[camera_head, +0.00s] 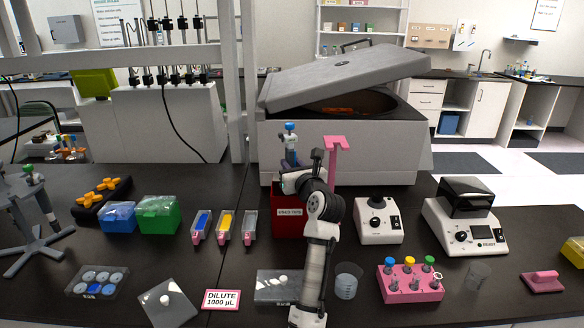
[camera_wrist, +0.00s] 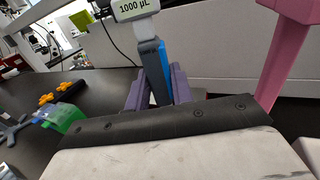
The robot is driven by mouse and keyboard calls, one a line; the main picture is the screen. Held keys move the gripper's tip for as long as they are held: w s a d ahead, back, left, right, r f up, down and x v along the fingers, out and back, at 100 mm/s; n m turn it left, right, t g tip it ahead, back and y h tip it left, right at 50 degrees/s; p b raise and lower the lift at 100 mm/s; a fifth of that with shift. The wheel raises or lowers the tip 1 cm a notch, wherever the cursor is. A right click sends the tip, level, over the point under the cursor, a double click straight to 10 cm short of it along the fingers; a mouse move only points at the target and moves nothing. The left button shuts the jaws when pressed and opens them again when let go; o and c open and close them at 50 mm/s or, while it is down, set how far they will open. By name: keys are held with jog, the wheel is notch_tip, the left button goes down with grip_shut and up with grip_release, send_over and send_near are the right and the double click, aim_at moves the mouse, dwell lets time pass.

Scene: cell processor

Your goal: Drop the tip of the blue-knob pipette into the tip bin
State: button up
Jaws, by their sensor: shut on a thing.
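The blue-knob pipette (camera_head: 290,140) is upright in my gripper (camera_head: 291,165), its blue knob on top. In the wrist view the purple-grey fingers of my gripper (camera_wrist: 155,88) are shut on the pipette's blue and grey body (camera_wrist: 152,62), below a "1000 µL" label. The tip bin (camera_head: 287,225), a dark red box with a white "used tips" label, stands on the bench below my gripper. The pipette's lower end and tip are hidden by my gripper and arm, so I cannot tell whether the tip is inside the bin.
A pink post (camera_head: 335,160) with a flat top rises just right of the pipette. A large grey centrifuge (camera_head: 345,135) with raised lid stands behind. A white mixer (camera_head: 378,222) is right of the bin, colored strips (camera_head: 226,226) left. A beaker (camera_head: 347,281) stands in front.

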jog(key=shift+w, duration=1.95)
jog(key=shift+r, duration=0.65)
jog(key=shift+f, duration=0.55)
jog(key=shift+s, duration=2.65)
